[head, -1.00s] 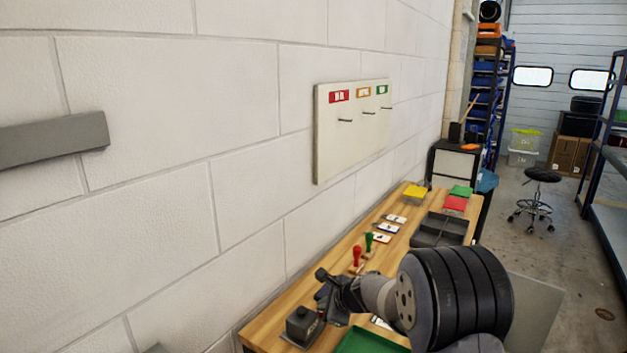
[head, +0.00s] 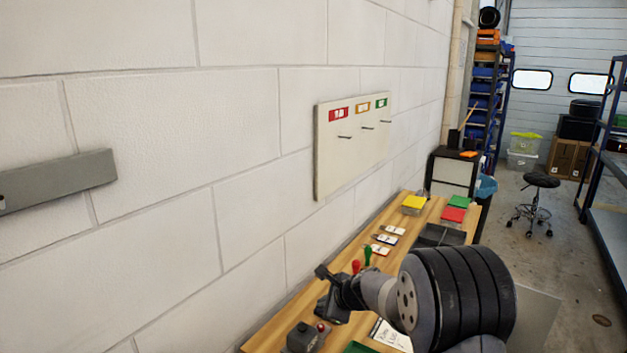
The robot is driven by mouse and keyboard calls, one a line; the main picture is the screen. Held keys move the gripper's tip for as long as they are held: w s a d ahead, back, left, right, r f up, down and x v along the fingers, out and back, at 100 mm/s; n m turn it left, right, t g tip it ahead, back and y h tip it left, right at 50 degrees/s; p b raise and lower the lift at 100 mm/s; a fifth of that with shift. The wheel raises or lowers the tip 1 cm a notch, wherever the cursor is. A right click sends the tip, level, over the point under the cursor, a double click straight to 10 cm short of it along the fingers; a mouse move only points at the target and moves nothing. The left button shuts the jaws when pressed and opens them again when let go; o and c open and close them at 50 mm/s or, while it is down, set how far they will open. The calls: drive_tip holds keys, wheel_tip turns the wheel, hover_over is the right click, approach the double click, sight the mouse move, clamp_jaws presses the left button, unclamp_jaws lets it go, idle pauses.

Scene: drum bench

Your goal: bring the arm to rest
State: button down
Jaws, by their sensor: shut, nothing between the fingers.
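My gripper (head: 322,288) is dark grey and shut, with nothing in it. It hangs in the air above the near part of the wooden bench (head: 275,330), at the end of my arm (head: 375,293). The arm's thick dark ribbed joint covers part of the bench's right side. The fingers are small in the picture and partly blend with the wrist.
A dark grey block (head: 302,337) stands below the gripper. Red (head: 356,266) and green (head: 367,254) stamps stand just beyond it. A paper (head: 392,337) and a green tray (head: 360,348) lie near. A white board with hooks (head: 352,145) hangs on the wall.

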sight(324, 332)
drive_tip(key=shift+f+b, duration=3.25)
wheel_tip(324, 332, up, 11)
drive_tip(key=p, duration=0.9)
drive_tip(key=shift+f+p, duration=0.2)
drive_tip(key=shift+p, duration=0.1)
